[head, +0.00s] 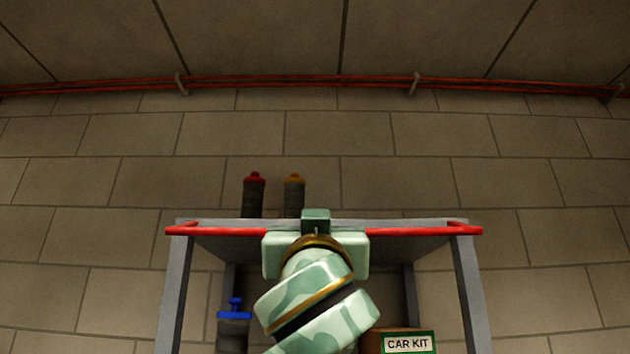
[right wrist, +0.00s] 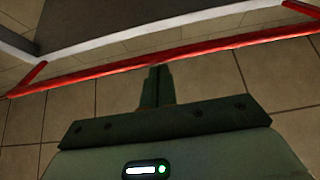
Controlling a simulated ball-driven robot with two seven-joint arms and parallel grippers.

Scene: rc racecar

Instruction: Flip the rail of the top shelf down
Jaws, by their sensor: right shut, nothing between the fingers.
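The red rail (head: 210,231) runs across the front of the top shelf (head: 190,222), with short red end arms joining it to the grey frame. It also crosses the right wrist view (right wrist: 90,72), with a gap between it and the pale shelf edge (right wrist: 110,38). My right gripper (head: 316,216) is at the middle of the rail, its body hiding that stretch in the head view. In the right wrist view its fingers (right wrist: 157,72) are together and empty, with the tips at the rail's edge; I cannot tell if they touch. My left gripper is not in view.
Bottles with a red cap (head: 254,195) and an orange cap (head: 294,196) stand on the top shelf. Below are a blue-capped bottle (head: 234,328) and a CAR KIT box (head: 407,343). A brick wall (head: 550,180) with red pipes (head: 300,82) lies behind.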

